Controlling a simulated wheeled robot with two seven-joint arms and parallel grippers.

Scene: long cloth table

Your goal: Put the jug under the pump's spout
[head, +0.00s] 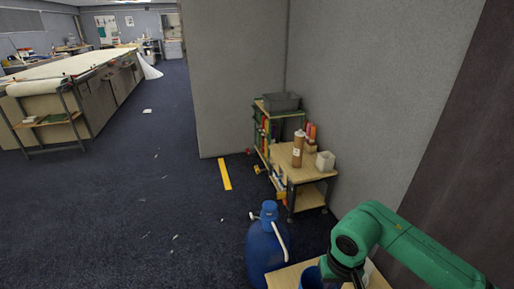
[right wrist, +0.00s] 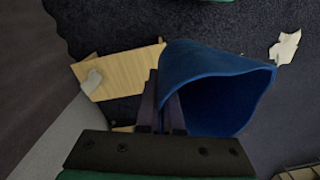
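The blue jug (head: 310,279) shows at the bottom edge of the head view, partly cut off, over or on a small wooden top. In the right wrist view the jug (right wrist: 205,85) is tilted, its open mouth facing lower right. My right gripper (right wrist: 163,115) has its fingers close together at the jug's near wall and appears shut on it. In the head view the gripper is mostly hidden below my green arm. A blue drum (head: 262,252) with a blue pump head (head: 269,209) and a pale curved spout (head: 282,240) stands just left of the jug. My left gripper is not in view.
A wooden top (head: 284,277) lies beside the drum. The dark floor to the left is mostly open, with small scraps.

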